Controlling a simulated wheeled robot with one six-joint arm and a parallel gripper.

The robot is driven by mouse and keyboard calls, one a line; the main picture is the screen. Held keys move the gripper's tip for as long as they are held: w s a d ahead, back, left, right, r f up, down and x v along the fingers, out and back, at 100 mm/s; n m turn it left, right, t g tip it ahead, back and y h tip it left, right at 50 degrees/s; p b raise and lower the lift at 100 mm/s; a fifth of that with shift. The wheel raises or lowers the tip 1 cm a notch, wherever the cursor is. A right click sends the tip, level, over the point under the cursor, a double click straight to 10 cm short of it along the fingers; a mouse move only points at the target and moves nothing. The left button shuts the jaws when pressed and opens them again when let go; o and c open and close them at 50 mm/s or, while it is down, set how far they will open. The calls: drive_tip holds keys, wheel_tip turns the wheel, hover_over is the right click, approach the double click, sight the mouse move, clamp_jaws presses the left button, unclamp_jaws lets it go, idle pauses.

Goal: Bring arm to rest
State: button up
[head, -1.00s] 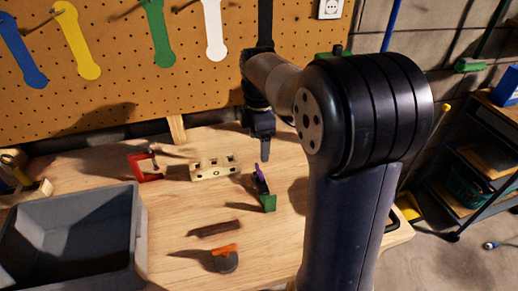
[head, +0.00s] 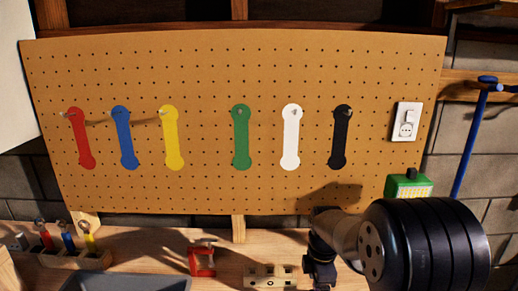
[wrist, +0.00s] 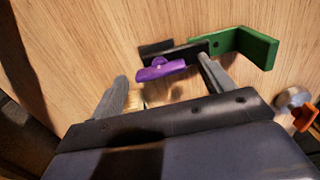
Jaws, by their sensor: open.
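My gripper (wrist: 163,72) is open over the wooden workbench, its two grey fingers spread apart. A small purple clip-like piece (wrist: 160,69) shows between and just beyond the fingertips, beside a dark bar (wrist: 188,55) and a green L-shaped block (wrist: 243,47). I see nothing held; whether a finger touches the dark bar is unclear. In the head view my arm comes in from the lower right, and the fingers are below the frame.
A pale block with holes (head: 270,275) and a red clamp (head: 202,259) stand on the bench (head: 140,245). A grey bin (head: 85,283) is at lower left. Behind rises a pegboard (head: 270,70) with coloured tool outlines. A green-yellow box (head: 408,187) is at right.

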drive_tip(key=shift+f, duration=0.55)
drive_tip(key=shift+r, duration=0.1)
